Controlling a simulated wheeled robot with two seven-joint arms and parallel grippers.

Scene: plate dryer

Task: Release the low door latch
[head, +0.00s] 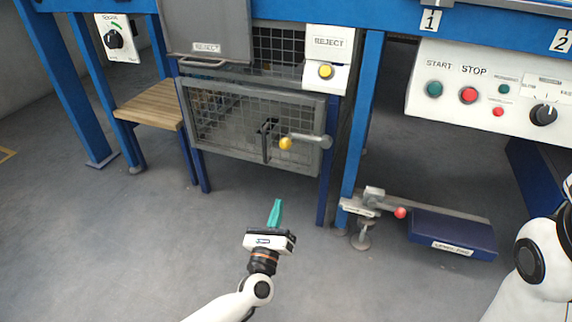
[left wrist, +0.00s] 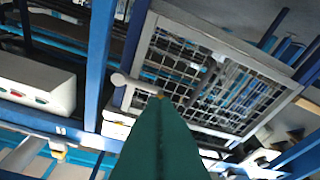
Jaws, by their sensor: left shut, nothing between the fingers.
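The low door is a grey-framed mesh door (head: 205,112) under the blue bench. Its latch is a grey bar (head: 308,138) with a yellow knob (head: 285,143) at its left end and a round grey end on the door's right edge. My left gripper (head: 275,205), with green fingers, is shut and empty, in front of and below the knob, apart from it in the head view. In the left wrist view the shut green fingers (left wrist: 160,108) cover the lower middle. The mesh door (left wrist: 262,62) and the grey latch bar (left wrist: 132,84) show beyond them; the knob is mostly hidden.
A wooden-topped bench (head: 152,103) stands left. A blue pedal (head: 452,232) and a red-knobbed lever (head: 400,212) are low on the right. The floor before the door is clear.

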